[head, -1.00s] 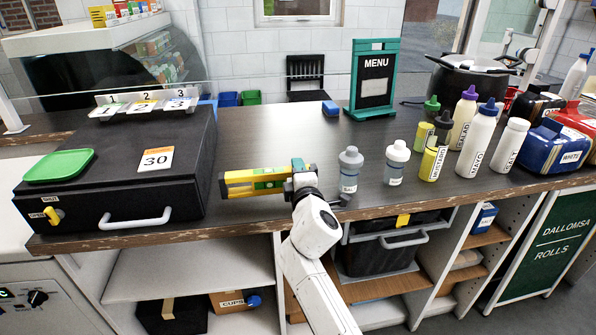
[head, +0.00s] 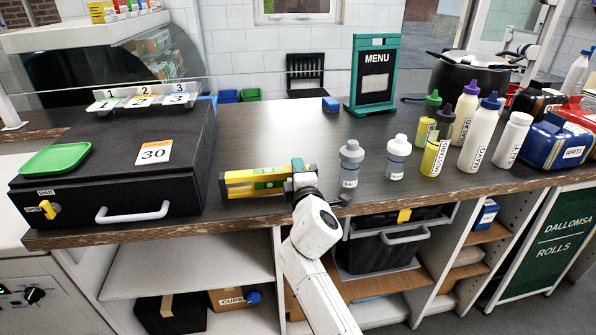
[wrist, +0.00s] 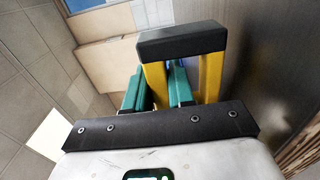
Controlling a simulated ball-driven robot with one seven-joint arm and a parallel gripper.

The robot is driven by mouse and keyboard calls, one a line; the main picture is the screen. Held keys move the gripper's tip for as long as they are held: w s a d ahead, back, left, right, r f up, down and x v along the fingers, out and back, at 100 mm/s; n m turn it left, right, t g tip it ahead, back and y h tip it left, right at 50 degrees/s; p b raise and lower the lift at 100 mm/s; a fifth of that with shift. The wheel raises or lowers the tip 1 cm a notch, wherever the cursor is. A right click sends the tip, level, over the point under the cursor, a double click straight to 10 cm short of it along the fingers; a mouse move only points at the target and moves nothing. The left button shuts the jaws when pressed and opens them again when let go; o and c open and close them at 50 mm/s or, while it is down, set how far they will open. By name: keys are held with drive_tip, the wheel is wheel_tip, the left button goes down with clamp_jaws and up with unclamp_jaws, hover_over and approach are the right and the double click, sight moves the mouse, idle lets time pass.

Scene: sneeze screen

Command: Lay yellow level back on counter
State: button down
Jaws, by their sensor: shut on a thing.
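The yellow level (head: 238,183) lies lengthwise left to right near the front of the dark counter (head: 270,145), with a green middle part and a dark end. My gripper (head: 298,182) is shut on its right part. In the wrist view, the level (wrist: 210,75) shows its yellow frame and black end cap (wrist: 182,40) between my teal fingers (wrist: 158,88). The level looks roughly level and close to the counter top. I cannot tell whether it touches.
A black case (head: 120,165) with a handle stands left of the level. Two grey-and-white bottles (head: 351,165) (head: 397,158) stand just right of my gripper. More bottles (head: 478,135) stand further right.

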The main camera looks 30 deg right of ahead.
drive_tip(key=shift+f+b, duration=0.65)
drive_tip(key=c, duration=0.9)
unclamp_jaws()
drive_tip(key=c, duration=0.3)
drive_tip(key=shift+f, duration=0.2)
drive_tip(key=shift+s, duration=0.1)
drive_tip(key=shift+p+v, duration=0.35)
drive_tip(key=shift+v, duration=1.05)
drive_tip(key=shift+s, duration=0.15)
drive_tip(key=p+v, duration=0.1)
drive_tip(key=v, duration=0.5)
drive_tip(key=shift+s+a, duration=0.2)
drive_tip(key=shift+s, duration=0.1)
idle(0.5)
